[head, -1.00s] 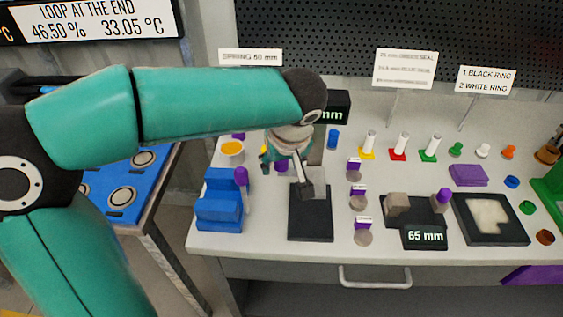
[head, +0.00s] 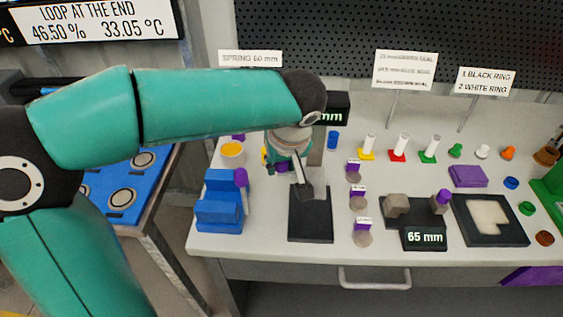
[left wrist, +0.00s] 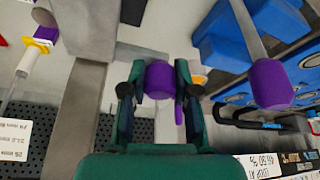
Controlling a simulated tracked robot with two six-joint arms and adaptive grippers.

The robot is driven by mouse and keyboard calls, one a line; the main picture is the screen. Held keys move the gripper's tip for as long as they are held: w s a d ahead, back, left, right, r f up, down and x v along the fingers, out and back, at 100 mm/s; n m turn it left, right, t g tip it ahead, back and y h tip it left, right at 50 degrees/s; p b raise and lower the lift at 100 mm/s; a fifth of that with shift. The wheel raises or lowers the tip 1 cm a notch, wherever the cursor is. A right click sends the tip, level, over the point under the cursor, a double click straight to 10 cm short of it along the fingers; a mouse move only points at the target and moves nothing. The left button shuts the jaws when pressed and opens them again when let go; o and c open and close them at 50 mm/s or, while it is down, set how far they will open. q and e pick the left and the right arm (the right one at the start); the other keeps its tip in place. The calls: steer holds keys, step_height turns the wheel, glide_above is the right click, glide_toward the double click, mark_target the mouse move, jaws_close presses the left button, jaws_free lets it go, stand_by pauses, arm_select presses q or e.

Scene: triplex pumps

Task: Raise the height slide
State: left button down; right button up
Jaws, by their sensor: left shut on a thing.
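The height gauge stands on a black base plate (head: 311,218), with a grey upright column (head: 316,152) behind my gripper. My left gripper (left wrist: 160,85) is shut on a purple knob (left wrist: 158,76), with one finger on each side of it; this looks like the handle of the height slide. In the head view my left gripper (head: 292,168) is at the column, above the rear of the base plate, and my own arm hides most of the slide. The gauge's display (head: 338,108) is partly covered by my arm; only "mm" shows. My right gripper is not in view.
A blue fixture (head: 219,208) with a purple-topped lever (head: 241,178) stands just left of the base plate. Small purple-labelled round parts (head: 358,203) stand to its right, then a second gauge with a "65 mm" display (head: 425,237). The table in front is clear.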

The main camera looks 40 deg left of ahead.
arm_select(q)
step_height(320, 180, up, 4)
steer(key=shift+r+p, duration=0.15)
steer(key=shift+p, duration=0.8)
steer(key=shift+w, duration=0.15)
steer(key=c, duration=0.9)
jaws_free()
steer(key=shift+o, duration=0.2)
steer(key=v, duration=1.1)
steer(key=shift+s+d+r, duration=0.15)
steer(key=shift+s+r, duration=0.15)
